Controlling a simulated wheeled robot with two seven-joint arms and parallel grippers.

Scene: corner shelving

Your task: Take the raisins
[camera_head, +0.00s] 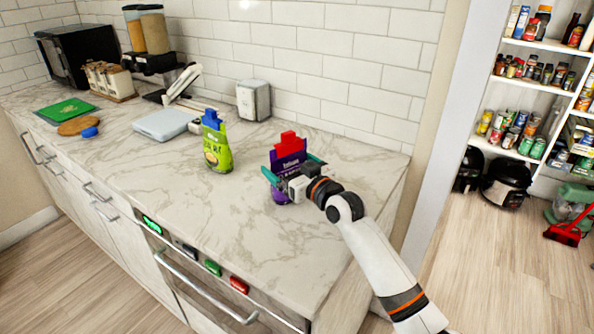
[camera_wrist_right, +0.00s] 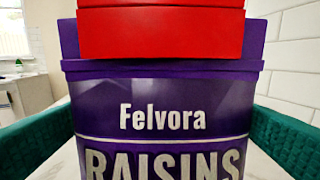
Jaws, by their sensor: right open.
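The raisins (camera_head: 287,158) are a purple pack with a red top, standing upright on the marble counter near its right end. In the right wrist view the pack (camera_wrist_right: 160,110) fills the middle, with "Felvora RAISINS" on its front. My right gripper (camera_head: 292,173) is open at the pack, its teal fingers on either side of it. In the wrist view the fingers show at the left and right edges, with small gaps visible beside the pack. The pack's lower part is partly hidden by the gripper in the head view. My left gripper is not in view.
A green pouch with a blue top (camera_head: 216,145) stands on the counter to the left. A white box (camera_head: 165,124), a napkin holder (camera_head: 253,100) and a cutting board (camera_head: 65,110) are farther back. The tiled wall is behind; the front counter (camera_head: 235,225) is clear.

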